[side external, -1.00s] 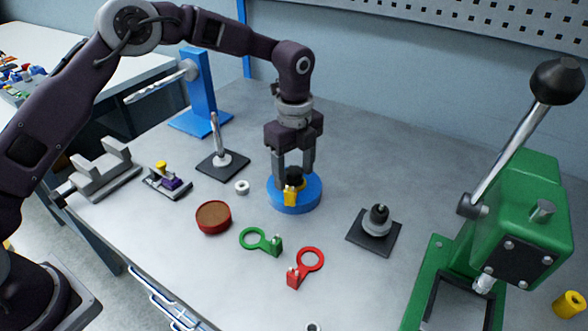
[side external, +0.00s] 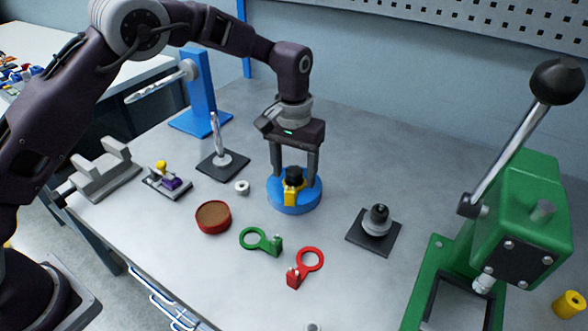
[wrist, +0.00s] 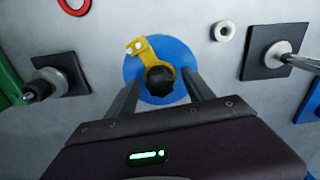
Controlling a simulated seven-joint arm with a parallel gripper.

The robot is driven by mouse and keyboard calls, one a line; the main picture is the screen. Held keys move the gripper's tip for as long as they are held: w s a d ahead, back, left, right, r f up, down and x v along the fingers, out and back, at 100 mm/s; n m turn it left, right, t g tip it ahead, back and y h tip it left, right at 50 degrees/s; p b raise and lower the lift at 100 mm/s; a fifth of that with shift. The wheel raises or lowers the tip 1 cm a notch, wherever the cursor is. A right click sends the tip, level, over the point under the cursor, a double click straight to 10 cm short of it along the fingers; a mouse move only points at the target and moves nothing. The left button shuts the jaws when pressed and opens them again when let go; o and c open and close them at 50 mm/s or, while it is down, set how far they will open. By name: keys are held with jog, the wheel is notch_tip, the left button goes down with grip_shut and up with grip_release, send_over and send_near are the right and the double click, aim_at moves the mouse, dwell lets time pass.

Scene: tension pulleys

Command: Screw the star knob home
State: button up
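The black star knob (side external: 294,174) sits on top of the yellow bracket (side external: 291,193) on the round blue base (side external: 300,206). From above, the wrist view shows the knob (wrist: 159,81) in the middle of the blue disc (wrist: 178,58), with the yellow bracket (wrist: 138,47) pointing up and left. My gripper (side external: 295,172) points down over the base with its two fingers wide apart, one on each side of the knob. In the wrist view the open gripper (wrist: 162,87) has visible gaps between both fingers and the knob. How far the knob is screwed down cannot be told.
Green (side external: 262,240) and red (side external: 306,267) ring brackets lie in front of the base. A red-rimmed dish (side external: 213,217) and white ring (side external: 242,187) are to the left. A black plate with a grey cone (side external: 376,222) is right, before the green press (side external: 520,215).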

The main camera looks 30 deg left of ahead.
grip_shut()
jog(key=m, duration=1.7)
jog(key=shift+o, duration=0.2)
grip_release()
